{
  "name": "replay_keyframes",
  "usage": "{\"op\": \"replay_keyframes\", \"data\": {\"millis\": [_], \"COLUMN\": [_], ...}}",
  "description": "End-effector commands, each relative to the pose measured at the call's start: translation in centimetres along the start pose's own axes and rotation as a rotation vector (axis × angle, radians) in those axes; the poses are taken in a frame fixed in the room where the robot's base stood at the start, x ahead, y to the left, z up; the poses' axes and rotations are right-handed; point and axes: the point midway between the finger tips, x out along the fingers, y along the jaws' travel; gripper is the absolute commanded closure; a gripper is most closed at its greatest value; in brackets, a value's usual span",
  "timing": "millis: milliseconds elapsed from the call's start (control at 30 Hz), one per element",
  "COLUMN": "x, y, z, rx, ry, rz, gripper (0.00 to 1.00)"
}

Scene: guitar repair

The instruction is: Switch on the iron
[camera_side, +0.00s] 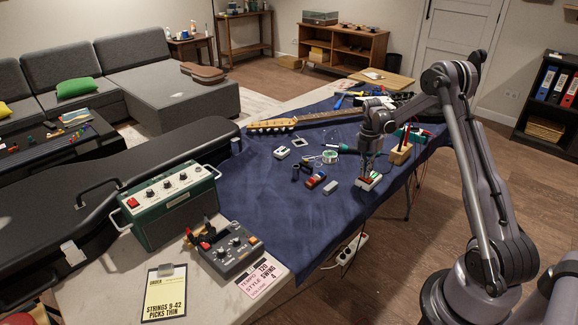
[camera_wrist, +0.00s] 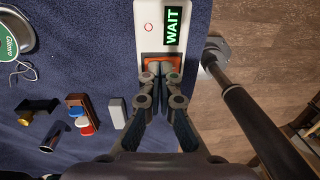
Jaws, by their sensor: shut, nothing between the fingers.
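A white unit (camera_wrist: 147,14) lies on the blue cloth with a display (camera_wrist: 174,24) that reads "WAIT" in green. A small red ring mark shows beside the display. Below it is an orange-red switch (camera_wrist: 176,62), partly covered by my fingertips. My gripper (camera_wrist: 158,68) is shut and empty, its tips over the switch; I cannot tell whether they press it. In the side view my gripper (camera_side: 367,170) points down at the unit (camera_side: 366,185) near the cloth's right edge.
Left of the unit are a grey block (camera_wrist: 118,112), a small rack with coloured pieces (camera_wrist: 75,101) and a solder spool (camera_wrist: 12,32). A black rod (camera_wrist: 262,122) stands out at the right over the floor. A guitar neck (camera_side: 335,116) lies at the back.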

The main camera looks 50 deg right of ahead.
Motion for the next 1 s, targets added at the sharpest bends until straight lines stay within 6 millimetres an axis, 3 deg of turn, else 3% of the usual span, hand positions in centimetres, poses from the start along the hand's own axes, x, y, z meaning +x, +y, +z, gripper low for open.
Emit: {"op": "replay_keyframes", "data": {"millis": [200, 367, 800, 1000], "x": [-0.2, -1.7, -10.3, -12.8], "y": [-0.1, -0.4, -2.2, -2.8], "z": [0.0, 0.0, 0.0, 0.0], "rx": [0.000, 0.001, 0.001, 0.000], "ry": [0.000, 0.000, 0.000, 0.000], "rz": [0.000, 0.000, 0.000, 0.000], "gripper": [1.00, 1.00, 1.00, 1.00]}}
